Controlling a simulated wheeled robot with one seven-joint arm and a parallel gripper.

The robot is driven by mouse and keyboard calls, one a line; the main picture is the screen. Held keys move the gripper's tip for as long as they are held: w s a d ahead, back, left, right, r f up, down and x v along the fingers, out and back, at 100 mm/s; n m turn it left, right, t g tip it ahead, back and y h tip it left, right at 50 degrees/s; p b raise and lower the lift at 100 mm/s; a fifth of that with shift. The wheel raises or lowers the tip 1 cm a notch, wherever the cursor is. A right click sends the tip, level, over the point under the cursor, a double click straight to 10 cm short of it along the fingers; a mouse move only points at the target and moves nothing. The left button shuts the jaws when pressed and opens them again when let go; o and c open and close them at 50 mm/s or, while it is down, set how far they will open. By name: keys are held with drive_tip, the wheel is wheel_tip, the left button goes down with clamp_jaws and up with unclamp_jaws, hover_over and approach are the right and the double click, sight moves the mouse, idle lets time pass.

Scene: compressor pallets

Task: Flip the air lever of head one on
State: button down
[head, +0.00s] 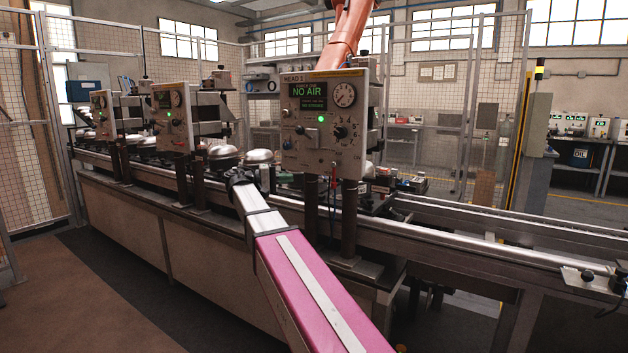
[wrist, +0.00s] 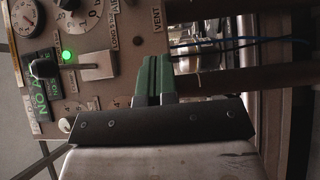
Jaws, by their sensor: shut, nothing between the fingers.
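The head one panel (head: 290,150) has a lit display (head: 308,92) reading "NO AIR" and a green light. My gripper (head: 238,177) appears left of and lower than the panel in the head view. In the wrist view its green-padded fingertips (wrist: 154,74) are together and empty, near the panel's edge, apart from the lever.
A gauge (head: 343,95) and a dark dial (head: 340,131) sit on the same panel. Two similar panels (head: 172,118) stand along the line to the left. Silver compressor domes (head: 258,156) stand behind my gripper. Metal rails (head: 480,249) run to the right.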

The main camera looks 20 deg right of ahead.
approach(334, 177)
drive_tip(key=w+d, duration=0.4)
drive_tip(key=d, duration=0.1)
drive_tip(key=shift+s+d+f, duration=0.2)
drive_tip(key=shift+s+d, duration=0.35)
drive_tip(key=shift+s, duration=0.3)
drive_tip(key=shift+s+d+f, duration=0.2)
drive_tip(key=shift+s+d, duration=0.3)
drive_tip(key=shift+s, duration=0.3)
